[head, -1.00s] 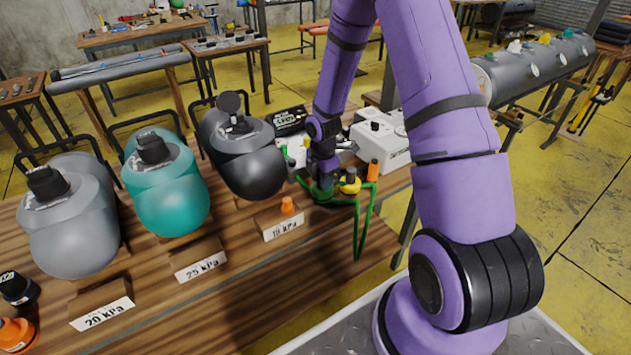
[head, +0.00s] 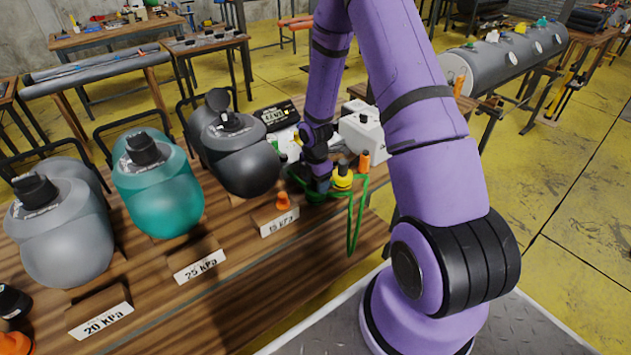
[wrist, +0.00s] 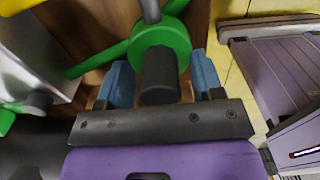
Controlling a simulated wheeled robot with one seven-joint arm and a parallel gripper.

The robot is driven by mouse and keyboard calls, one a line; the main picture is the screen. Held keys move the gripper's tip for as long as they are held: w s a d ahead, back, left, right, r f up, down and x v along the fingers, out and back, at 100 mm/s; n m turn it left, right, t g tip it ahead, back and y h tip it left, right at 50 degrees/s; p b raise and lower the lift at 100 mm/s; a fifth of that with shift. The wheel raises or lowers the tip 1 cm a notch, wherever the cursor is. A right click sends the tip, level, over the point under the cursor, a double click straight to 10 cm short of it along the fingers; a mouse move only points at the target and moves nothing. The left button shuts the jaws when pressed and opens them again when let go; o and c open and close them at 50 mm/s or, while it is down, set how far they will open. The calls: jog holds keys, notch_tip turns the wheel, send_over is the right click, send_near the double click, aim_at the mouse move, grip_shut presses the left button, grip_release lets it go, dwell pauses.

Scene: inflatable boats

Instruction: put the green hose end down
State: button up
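The green hose end, a green ring (wrist: 182,42) with a dark stub (wrist: 160,78), shows between my gripper's blue fingertips (wrist: 163,75) in the wrist view. One finger is on each side of it. I cannot tell whether they press on the ring or stand just clear. In the head view my gripper (head: 317,184) is low over the wooden table's near right part, and it mostly hides the hose end. The green hose (head: 353,222) loops to the right and hangs over the table edge.
A yellow-based fitting (head: 342,176) and an orange one (head: 364,160) stand close to my gripper's right. The 15 kPa block (head: 278,224) with an orange plug is at its left.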

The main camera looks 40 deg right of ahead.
jog(key=shift+r, duration=0.1)
jog(key=s+a+r+m+t+h, duration=0.1)
jog(key=s+a+r+m, duration=0.15)
jog(key=r, duration=0.85)
jog(key=s+a+r+m, duration=0.2)
jog(key=s+r+m, duration=0.1)
jog(key=r, duration=0.8)
jog(key=s+a+r+m+t+h, duration=0.1)
jog(key=s+a+r+m, duration=0.15)
jog(key=r, duration=0.85)
jog(key=s+a+r+m+t+y, duration=0.1)
jog(key=s+a+r+m, duration=0.2)
jog(key=s, duration=0.6)
jog(key=s+a+r+m+t+y, duration=0.1)
jog(key=s+a+r+m+t, duration=0.1)
jog(key=s+r+m, duration=0.5)
jog(key=shift+s+a+r, duration=0.45)
jog(key=shift+s+r, duration=0.15)
jog(key=shift+s, duration=0.65)
